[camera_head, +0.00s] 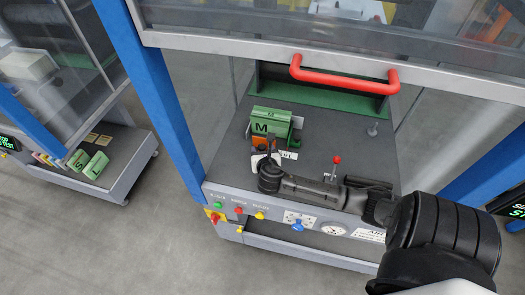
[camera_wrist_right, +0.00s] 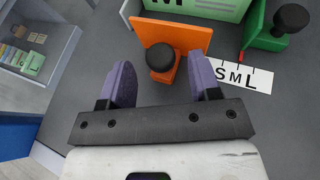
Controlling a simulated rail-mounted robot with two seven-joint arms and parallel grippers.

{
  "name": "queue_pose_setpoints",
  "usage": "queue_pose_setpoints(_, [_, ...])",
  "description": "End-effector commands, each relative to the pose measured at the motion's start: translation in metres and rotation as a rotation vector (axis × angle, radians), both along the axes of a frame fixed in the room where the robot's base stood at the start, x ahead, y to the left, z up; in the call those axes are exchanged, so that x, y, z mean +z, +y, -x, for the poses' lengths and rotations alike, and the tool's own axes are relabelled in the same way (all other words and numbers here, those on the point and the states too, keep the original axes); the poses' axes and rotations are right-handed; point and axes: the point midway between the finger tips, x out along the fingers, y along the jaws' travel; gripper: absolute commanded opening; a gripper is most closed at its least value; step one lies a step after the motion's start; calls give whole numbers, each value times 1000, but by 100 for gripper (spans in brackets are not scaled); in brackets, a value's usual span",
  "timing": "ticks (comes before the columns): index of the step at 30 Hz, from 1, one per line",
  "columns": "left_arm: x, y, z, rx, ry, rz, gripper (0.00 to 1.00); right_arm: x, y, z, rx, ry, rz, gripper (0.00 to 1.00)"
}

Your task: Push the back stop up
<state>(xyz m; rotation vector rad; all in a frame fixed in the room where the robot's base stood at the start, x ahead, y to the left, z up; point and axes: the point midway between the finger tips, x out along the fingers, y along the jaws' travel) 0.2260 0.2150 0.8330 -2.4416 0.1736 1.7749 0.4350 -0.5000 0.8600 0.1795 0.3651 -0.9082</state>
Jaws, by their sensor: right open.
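An orange angled stop (camera_wrist_right: 190,37) with a black round knob (camera_wrist_right: 161,57) on its foot stands on the grey deck, in front of a green block marked M (camera_head: 270,121). To its right is a green bracket (camera_wrist_right: 262,38) with its own black knob (camera_wrist_right: 291,18), beside a white S M L scale (camera_wrist_right: 241,76). I cannot tell for sure which of the two is the back stop. My right gripper (camera_wrist_right: 163,62) is open, its purple fingers either side of the orange stop's knob, with gaps visible. The orange stop is partly hidden in the head view (camera_head: 258,143). My left gripper is not in view.
A red handle (camera_head: 345,80) crosses the raised clear guard above the deck. A red-topped lever (camera_head: 336,160) stands near my right arm. Buttons and a gauge (camera_head: 333,230) line the front panel. A second machine with green blocks (camera_head: 95,165) stands at left.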

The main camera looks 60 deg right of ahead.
Motion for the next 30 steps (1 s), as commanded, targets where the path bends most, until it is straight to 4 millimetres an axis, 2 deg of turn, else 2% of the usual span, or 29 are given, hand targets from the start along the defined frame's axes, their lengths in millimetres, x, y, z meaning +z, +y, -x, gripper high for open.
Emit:
queue_pose_setpoints(6, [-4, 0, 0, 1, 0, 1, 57, -5, -10, -7, 0, -1, -1, 57])
queue_pose_setpoints(17, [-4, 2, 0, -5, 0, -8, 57, -5, -11, -8, 0, -1, -1, 56])
queue_pose_setpoints(30, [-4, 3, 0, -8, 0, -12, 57, -5, -11, -8, 0, -1, -1, 14])
